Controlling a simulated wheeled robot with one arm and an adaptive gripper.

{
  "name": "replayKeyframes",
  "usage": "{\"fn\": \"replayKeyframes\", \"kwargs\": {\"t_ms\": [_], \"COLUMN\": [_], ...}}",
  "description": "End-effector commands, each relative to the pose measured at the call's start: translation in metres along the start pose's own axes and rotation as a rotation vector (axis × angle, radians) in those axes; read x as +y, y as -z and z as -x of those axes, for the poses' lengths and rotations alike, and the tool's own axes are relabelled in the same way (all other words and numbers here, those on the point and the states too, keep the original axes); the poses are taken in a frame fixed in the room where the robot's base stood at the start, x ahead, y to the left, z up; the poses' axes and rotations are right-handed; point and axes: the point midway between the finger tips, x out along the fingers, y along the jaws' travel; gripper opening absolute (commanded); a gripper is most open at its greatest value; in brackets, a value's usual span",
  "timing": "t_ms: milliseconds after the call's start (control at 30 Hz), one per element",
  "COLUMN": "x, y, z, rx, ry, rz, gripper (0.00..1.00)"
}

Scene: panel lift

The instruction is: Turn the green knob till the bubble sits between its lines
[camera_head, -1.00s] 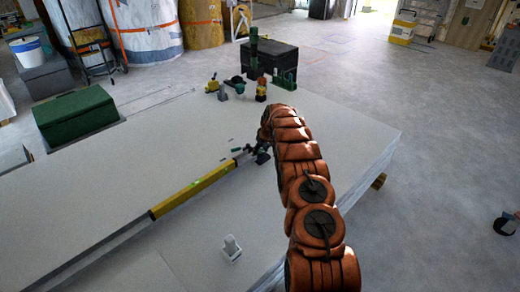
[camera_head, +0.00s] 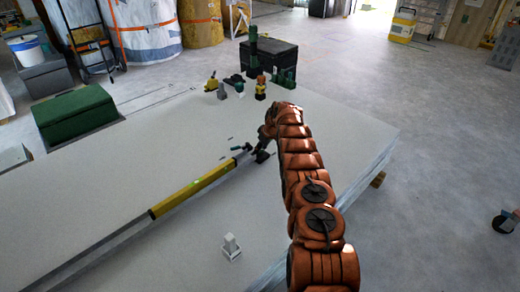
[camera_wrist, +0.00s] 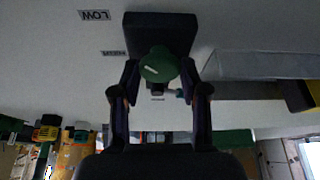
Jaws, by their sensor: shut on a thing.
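The green knob (camera_wrist: 158,66) shows in the wrist view in front of a dark block (camera_wrist: 165,30). A pale line marks its face. My gripper (camera_wrist: 160,76) is shut on the knob, one finger on each side. In the head view my gripper (camera_head: 259,149) is at the far end of the yellow level (camera_head: 188,191), partly hidden by my arm. A bright green vial spot shows on the level. The bubble and its lines are too small to make out.
The level lies along a large pale panel (camera_head: 85,185). A small white block (camera_head: 231,247) stands on the near part. Several small tools and a black case (camera_head: 268,62) are at the back. A green-topped box (camera_head: 75,115) is at the left. A LOW label (camera_wrist: 94,15) appears upside down.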

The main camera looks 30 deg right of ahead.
Motion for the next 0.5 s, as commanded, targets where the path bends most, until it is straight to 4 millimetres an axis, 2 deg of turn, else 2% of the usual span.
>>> {"fn": "replayKeyframes", "kwargs": {"t_ms": [267,300,400,500], "x": [-0.0013,-0.0013,-0.0012,-0.0009], "y": [-0.0020,-0.0021,-0.0019,-0.0014], "z": [-0.0024,-0.0025,-0.0023,-0.0017], "rx": [-0.004,-0.004,-0.004,-0.003], "ry": [0.004,0.004,0.004,0.003], "rz": [-0.001,-0.001,-0.001,-0.001], "gripper": [0.10,0.45,0.54,0.54]}}
